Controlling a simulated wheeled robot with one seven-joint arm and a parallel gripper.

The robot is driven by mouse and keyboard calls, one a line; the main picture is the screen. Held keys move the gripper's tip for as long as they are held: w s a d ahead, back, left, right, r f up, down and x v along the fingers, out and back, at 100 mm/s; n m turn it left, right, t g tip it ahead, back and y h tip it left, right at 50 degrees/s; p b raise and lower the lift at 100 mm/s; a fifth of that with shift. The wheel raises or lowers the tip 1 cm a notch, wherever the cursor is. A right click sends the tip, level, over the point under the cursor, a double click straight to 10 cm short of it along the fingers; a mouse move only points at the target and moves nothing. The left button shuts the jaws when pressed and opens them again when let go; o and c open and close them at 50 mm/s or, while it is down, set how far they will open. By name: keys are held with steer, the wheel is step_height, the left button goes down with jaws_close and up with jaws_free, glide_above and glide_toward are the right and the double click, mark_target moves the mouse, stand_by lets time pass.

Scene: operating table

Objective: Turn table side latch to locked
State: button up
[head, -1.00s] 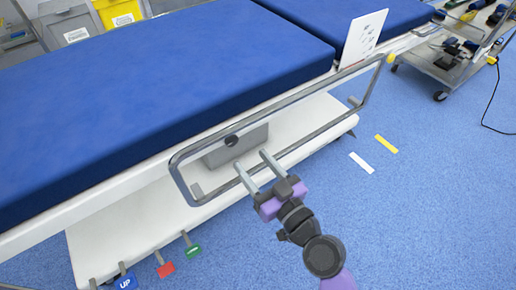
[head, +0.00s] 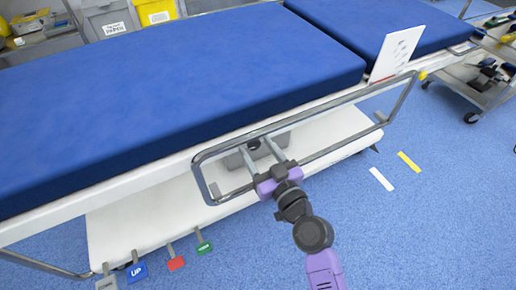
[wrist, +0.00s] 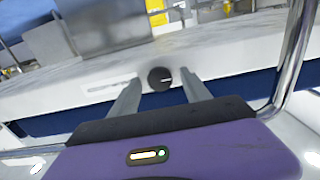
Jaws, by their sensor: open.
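The side latch appears as a small round black knob (wrist: 160,79) on the table's pale side, with a thin light mark across its face. In the head view the knob (head: 254,143) is partly hidden near my fingers. My gripper (head: 257,147) is open and empty, reaching through the side rail's frame toward the knob. In the wrist view the fingers of my gripper (wrist: 158,88) stand on either side of the knob; I cannot tell whether they touch it.
A metal side rail (head: 330,107) frames my gripper. The blue mattress (head: 180,80) lies above. Coloured foot pedals, including a blue UP pedal (head: 137,272), stick out below. A white sign (head: 396,52) stands at the right. The floor in front is open.

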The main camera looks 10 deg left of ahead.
jaws_close()
steer(key=shift+m, duration=0.3)
steer(key=m, duration=0.8)
steer(key=shift+m, duration=0.4)
steer(key=m, duration=0.4)
steer(key=shift+m+p, duration=0.3)
steer(key=shift+p, duration=0.05)
steer(key=shift+f+m+p, duration=0.1)
steer(key=shift+m+p, duration=0.3)
steer(key=shift+m, duration=1.5)
steer(key=shift+d, duration=0.1)
